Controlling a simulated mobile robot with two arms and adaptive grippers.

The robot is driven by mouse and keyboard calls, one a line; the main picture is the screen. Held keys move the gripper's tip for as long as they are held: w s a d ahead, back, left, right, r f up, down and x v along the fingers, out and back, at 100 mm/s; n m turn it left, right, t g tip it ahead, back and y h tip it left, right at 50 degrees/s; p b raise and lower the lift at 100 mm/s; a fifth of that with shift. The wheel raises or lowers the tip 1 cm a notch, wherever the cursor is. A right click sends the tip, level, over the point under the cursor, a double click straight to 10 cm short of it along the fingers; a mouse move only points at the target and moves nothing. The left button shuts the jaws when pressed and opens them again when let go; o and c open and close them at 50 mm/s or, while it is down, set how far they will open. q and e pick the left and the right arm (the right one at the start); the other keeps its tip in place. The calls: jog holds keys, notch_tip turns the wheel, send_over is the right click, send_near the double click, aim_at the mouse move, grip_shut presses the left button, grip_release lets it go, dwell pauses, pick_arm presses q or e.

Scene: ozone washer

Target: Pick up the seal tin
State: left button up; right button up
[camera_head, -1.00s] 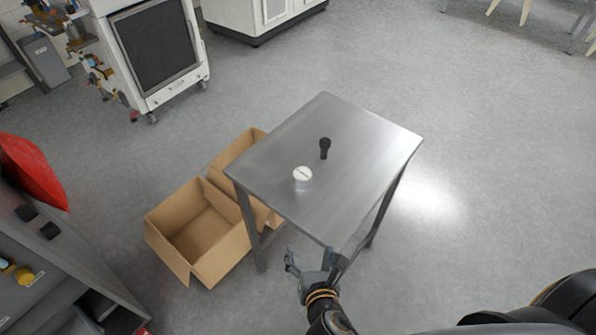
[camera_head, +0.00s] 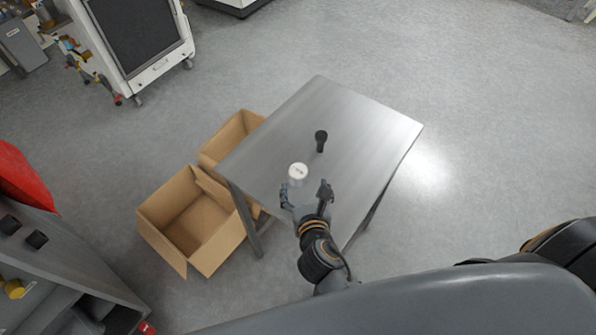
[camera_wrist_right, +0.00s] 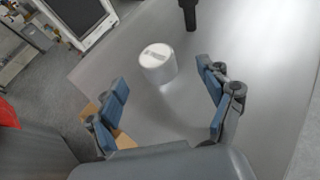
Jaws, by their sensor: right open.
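The seal tin (camera_head: 298,173) is a small white cylinder with a label on its lid. It stands upright on the steel table (camera_head: 345,115), near the table's front left edge. In the right wrist view the tin (camera_wrist_right: 158,66) lies just beyond and between the open fingers, apart from them. My right gripper (camera_head: 307,190) is open and empty, just in front of the tin. It also shows in the right wrist view (camera_wrist_right: 166,85) with blue finger pads spread wide. My left gripper is not in view.
A black tool (camera_head: 321,139) stands on the table behind the tin and shows in the right wrist view (camera_wrist_right: 189,14). Open cardboard boxes (camera_head: 165,199) sit on the floor left of the table. A grey cabinet (camera_head: 60,265) is at the left. The table's right half is clear.

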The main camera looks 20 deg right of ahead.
aim_at(298, 174)
jog(key=shift+x, duration=1.25)
jog(key=x, duration=0.4)
jog(key=shift+w+a+f, duration=0.25)
jog(key=shift+w+a, duration=0.1)
jog(key=shift+w, duration=0.05)
jog(key=shift+w+f, duration=0.15)
jog(key=shift+w, duration=0.15)
jog(key=shift+w+d, duration=0.1)
jog(key=c, duration=0.7)
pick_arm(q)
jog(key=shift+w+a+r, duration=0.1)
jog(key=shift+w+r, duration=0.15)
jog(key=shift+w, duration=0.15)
pick_arm(e)
jog(key=c, duration=0.6)
